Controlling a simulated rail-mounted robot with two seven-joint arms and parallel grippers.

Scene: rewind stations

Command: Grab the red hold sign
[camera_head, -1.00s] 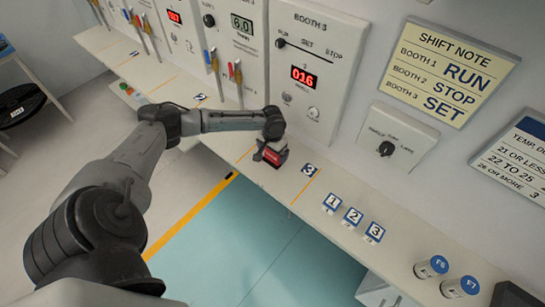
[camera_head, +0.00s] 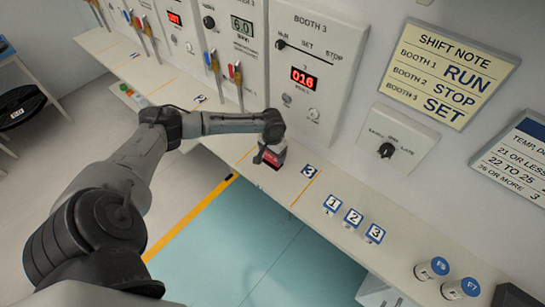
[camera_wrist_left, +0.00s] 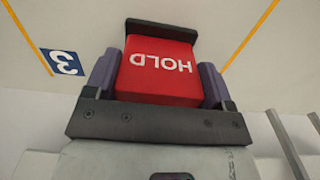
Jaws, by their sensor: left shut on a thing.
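The red hold sign (camera_wrist_left: 160,68), with white HOLD lettering and a dark edge at its far end, sits between the two fingers of my left gripper (camera_wrist_left: 158,80) in the left wrist view. The fingers press on both of its sides. In the head view my left gripper (camera_head: 270,158) is at the shelf in front of booth 3, with a bit of the red sign (camera_head: 270,157) showing beneath the wrist. I cannot tell whether the sign touches the shelf. My right gripper is not in view.
The white shelf (camera_head: 325,185) carries a blue 3 marker (camera_head: 309,171), several small numbered tags (camera_head: 353,217) and two blue-topped cylinders (camera_head: 433,268) at the right. The booth 3 panel (camera_head: 310,60) rises behind.

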